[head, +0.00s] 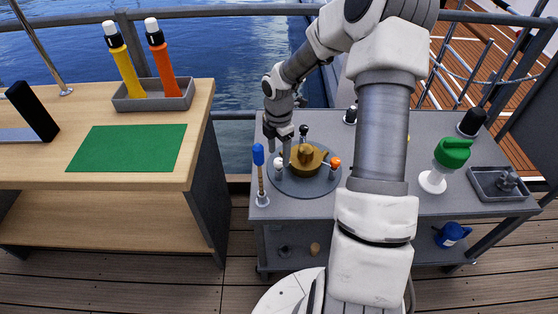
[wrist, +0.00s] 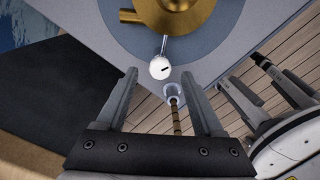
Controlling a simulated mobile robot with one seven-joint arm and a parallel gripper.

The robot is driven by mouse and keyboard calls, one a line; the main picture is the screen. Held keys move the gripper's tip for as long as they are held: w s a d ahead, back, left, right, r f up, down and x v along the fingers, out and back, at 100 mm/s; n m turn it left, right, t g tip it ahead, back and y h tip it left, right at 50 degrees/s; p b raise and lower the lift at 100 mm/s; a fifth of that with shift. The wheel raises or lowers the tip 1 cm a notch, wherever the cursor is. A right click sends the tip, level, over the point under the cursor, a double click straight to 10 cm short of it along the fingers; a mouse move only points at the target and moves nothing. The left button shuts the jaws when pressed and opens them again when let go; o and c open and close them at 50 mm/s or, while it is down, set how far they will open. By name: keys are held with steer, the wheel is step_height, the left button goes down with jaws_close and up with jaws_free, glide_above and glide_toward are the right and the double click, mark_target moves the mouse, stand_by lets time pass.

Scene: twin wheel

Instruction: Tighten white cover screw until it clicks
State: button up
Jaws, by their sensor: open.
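The white cover screw (head: 279,162) is a round white knob on a thin metal stem at the left side of a brass body (head: 305,159). In the wrist view the white screw (wrist: 159,68) shows a short dark slot mark, and its stem runs up to the brass body (wrist: 180,12). My gripper (head: 279,153) is just above the white screw. In the wrist view my gripper (wrist: 159,77) is open, with one finger on each side of the screw and visible gaps. I cannot tell whether the fingertips are level with the knob.
The brass body also carries an orange knob (head: 335,162) and a black knob (head: 304,130) on a round grey plate (head: 302,190). A blue-topped stick (head: 260,175) stands close in front. A green-topped item (head: 453,152) and a grey tray (head: 474,187) are right.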

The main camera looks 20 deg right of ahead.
mark_target(279, 164)
steer(key=shift+f, duration=1.2)
jaws_close()
